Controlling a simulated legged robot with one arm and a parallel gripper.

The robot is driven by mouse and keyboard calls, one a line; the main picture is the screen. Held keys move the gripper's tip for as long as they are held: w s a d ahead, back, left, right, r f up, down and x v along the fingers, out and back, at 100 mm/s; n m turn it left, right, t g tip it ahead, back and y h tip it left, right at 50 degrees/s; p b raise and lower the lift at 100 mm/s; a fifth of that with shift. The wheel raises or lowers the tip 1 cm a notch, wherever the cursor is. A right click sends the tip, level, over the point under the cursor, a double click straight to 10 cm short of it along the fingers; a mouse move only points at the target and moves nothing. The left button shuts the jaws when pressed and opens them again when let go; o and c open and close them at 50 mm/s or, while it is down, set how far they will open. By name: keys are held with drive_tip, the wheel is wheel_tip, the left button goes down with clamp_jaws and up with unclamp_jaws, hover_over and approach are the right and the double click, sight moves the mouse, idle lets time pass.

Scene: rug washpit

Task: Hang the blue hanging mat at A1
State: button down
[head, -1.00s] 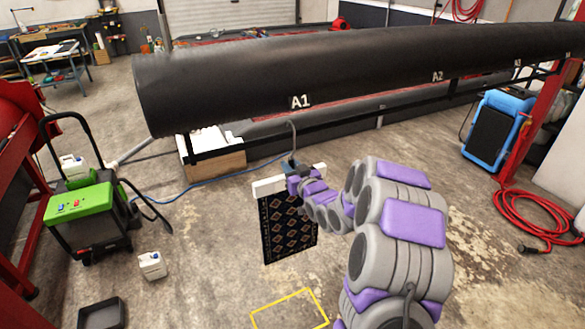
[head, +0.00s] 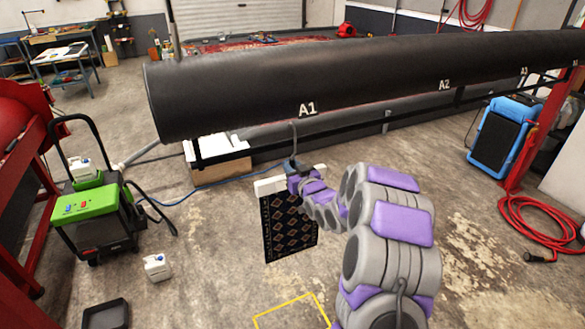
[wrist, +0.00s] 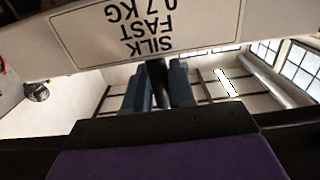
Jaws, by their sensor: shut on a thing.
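The blue hanging mat (head: 290,228) is dark navy with a diamond pattern and hangs down from a white bar (head: 270,186) in the head view. A grey hook (head: 294,140) rises above the bar. My gripper (head: 291,166) is shut on the hanger's dark stem, just above the bar. The wrist view shows the jaws (wrist: 160,85) around this stem, with the bar (wrist: 215,28) labelled "SILK FAST 0.7 KG". The white A1 label (head: 307,109) is on the long black roll (head: 235,95). The hook's tip lies below A1 in the picture; I cannot tell its depth gap.
A green-topped machine (head: 90,215) and a white jug (head: 157,267) stand at left. A yellow floor outline (head: 292,312) is in front. A blue machine (head: 503,135), a red post (head: 535,135) and red hose (head: 540,225) are at right. A pale box (head: 218,165) sits under the roll.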

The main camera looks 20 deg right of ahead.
drive_tip(key=shift+f, duration=0.2)
drive_tip(key=shift+f+b, duration=0.5)
drive_tip(key=shift+f, duration=1.35)
drive_tip(key=c, duration=0.9)
unclamp_jaws()
drive_tip(key=shift+o, duration=0.2)
